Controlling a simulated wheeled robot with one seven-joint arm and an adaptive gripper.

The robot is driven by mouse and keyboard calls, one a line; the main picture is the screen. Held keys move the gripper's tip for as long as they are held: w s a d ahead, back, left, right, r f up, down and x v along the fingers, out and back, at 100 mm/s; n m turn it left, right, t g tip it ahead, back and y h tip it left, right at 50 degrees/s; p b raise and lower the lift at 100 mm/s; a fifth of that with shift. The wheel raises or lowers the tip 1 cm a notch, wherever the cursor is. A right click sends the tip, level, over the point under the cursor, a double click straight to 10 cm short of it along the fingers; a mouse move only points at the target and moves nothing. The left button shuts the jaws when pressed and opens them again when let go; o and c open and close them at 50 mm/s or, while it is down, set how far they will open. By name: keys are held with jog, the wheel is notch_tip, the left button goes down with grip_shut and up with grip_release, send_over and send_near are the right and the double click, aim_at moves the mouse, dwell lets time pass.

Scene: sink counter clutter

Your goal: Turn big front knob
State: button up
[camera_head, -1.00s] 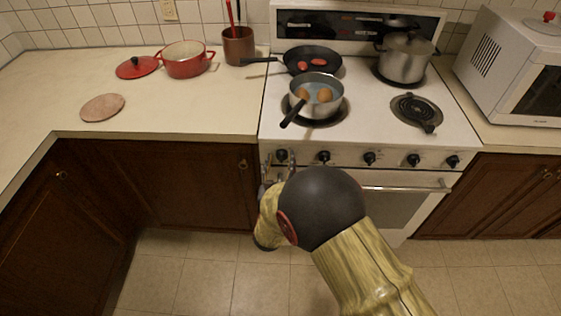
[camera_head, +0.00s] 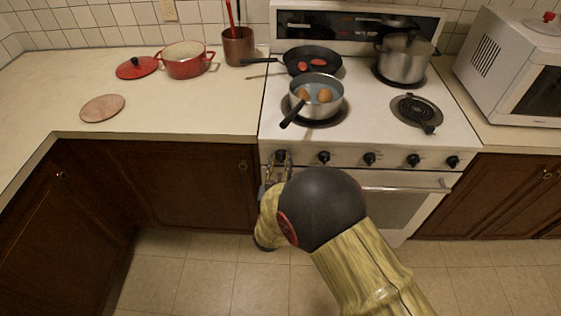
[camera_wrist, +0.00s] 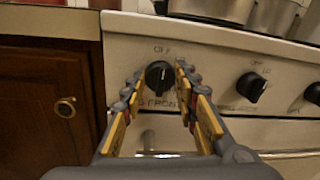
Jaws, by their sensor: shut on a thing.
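The big front knob (camera_head: 281,155) is the leftmost black knob on the stove's front panel. In the wrist view the knob (camera_wrist: 159,77) sits between my fingertips, with "OFF" lettering above it and "FRONT" below, partly covered by a finger. My gripper (camera_wrist: 160,78) has one finger on each side of the knob and is shut on it. In the head view my gripper (camera_head: 278,163) is at the panel, partly hidden by my arm. The stove (camera_head: 370,130) carries a saucepan (camera_head: 316,112) on its front left burner, handle toward the front edge.
More black knobs (camera_head: 324,157) line the panel to the right. The oven handle (camera_head: 405,188) runs below them. A dark cabinet (camera_head: 190,185) is to the left. A frying pan (camera_head: 312,61) and a lidded pot (camera_head: 404,58) stand on the back burners.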

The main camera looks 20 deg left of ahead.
jog(key=shift+c, duration=0.2)
jog(key=m+b, duration=0.1)
jog(key=m, duration=0.3)
jog(key=shift+m, duration=0.3)
jog(key=m+b, duration=0.1)
jog(key=m, duration=0.3)
jog(key=shift+d+g+y, duration=0.1)
jog(key=shift+g+y, duration=0.2)
jog(key=shift+g, duration=0.1)
jog(key=shift+m, duration=0.4)
jog(key=o, duration=1.2)
jog(key=shift+c, duration=0.2)
jog(key=shift+r, duration=0.1)
